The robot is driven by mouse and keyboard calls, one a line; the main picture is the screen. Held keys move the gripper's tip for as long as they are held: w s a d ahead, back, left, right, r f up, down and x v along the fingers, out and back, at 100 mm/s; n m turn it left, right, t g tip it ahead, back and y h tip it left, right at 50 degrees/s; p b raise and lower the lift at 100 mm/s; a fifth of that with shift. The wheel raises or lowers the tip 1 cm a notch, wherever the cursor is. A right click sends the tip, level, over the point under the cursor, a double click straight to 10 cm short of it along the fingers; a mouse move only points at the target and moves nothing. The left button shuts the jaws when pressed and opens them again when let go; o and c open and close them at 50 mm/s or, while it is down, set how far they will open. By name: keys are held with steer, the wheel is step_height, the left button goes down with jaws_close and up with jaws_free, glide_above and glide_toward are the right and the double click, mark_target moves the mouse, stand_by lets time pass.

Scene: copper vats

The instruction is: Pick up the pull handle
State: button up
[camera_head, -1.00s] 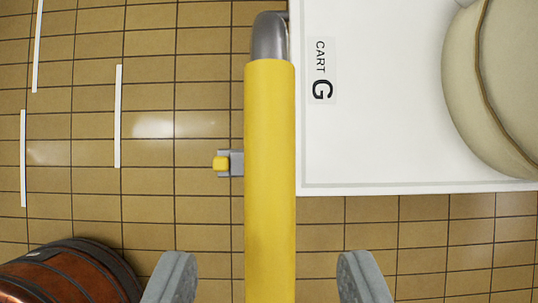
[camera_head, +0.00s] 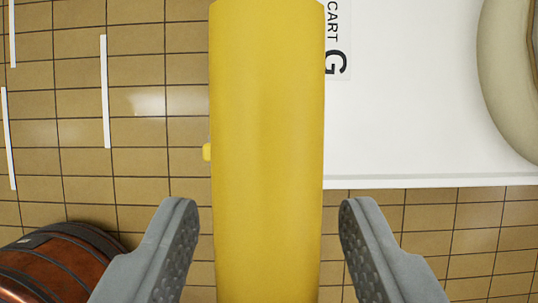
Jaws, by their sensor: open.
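The pull handle (camera_head: 266,140) is a thick yellow bar running up and down the middle of the view. Its lower end runs out of the bottom edge and its top reaches the top edge. My gripper (camera_head: 270,215) is open, with one grey textured finger on each side of the bar. A narrow gap shows between the bar and each finger. The bar is not gripped.
A white cart top (camera_head: 420,150) marked "CART G" lies to the right, with a beige rounded sack-like object (camera_head: 510,90) on it. A copper vat (camera_head: 60,265) stands at the lower left. Tiled floor with white strips (camera_head: 105,90) is clear at left.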

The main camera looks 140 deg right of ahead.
steer(key=shift+f, duration=0.3)
stand_by(0.5)
steer(key=shift+r, duration=0.1)
jaws_close()
